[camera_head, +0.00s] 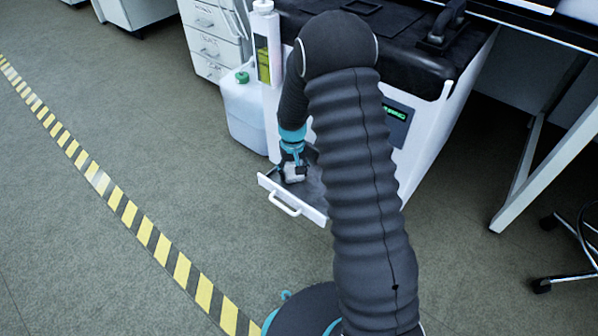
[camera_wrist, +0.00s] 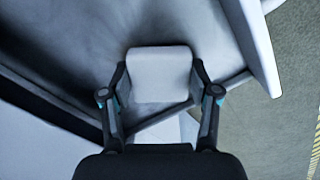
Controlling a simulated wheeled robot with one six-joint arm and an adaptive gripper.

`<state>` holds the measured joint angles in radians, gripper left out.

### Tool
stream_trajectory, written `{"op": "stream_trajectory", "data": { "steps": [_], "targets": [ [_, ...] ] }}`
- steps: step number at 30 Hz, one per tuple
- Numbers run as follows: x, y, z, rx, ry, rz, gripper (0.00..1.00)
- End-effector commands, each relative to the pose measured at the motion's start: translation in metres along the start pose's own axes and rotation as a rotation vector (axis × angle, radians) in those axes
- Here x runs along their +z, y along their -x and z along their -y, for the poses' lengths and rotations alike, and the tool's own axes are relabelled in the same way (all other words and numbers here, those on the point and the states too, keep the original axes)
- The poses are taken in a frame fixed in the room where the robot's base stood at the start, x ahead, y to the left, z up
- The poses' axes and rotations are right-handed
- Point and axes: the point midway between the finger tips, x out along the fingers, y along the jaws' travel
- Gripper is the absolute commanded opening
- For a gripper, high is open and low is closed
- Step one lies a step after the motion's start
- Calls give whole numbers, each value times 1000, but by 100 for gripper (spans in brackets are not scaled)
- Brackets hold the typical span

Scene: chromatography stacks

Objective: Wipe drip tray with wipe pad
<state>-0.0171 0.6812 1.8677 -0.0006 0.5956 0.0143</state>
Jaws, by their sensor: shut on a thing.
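The wipe pad (camera_wrist: 158,73) is a pale, nearly square block held between the fingers of my gripper (camera_wrist: 159,92) in the wrist view. In the head view my gripper (camera_head: 293,168) points down into the open drip tray, and the pad (camera_head: 294,177) shows at its tips. The drip tray (camera_head: 292,199) is pulled out from the white machine like a drawer, with a white front and a handle. Its grey floor also shows in the wrist view (camera_wrist: 85,35). The pad is over the tray floor; whether it touches cannot be told. My arm hides the tray's right part.
The white machine (camera_head: 436,125) with a dark top and a small green display stands behind the tray. A white jug with a green cap (camera_head: 243,108) stands to its left. A yellow-black floor stripe (camera_head: 128,213) runs along the left. The floor before the tray is clear.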

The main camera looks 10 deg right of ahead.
Motion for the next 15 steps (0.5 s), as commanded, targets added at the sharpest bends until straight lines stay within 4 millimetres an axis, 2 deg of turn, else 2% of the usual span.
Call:
{"op": "stream_trajectory", "data": {
  "steps": [2, 7, 15],
  "targets": [
    [-1, 20, -1, 0, -2, -7, 5],
    [0, 34, -9, 0, -15, -3, 5],
    [0, 58, -10, 0, -15, -3, 5]
  ]
}}
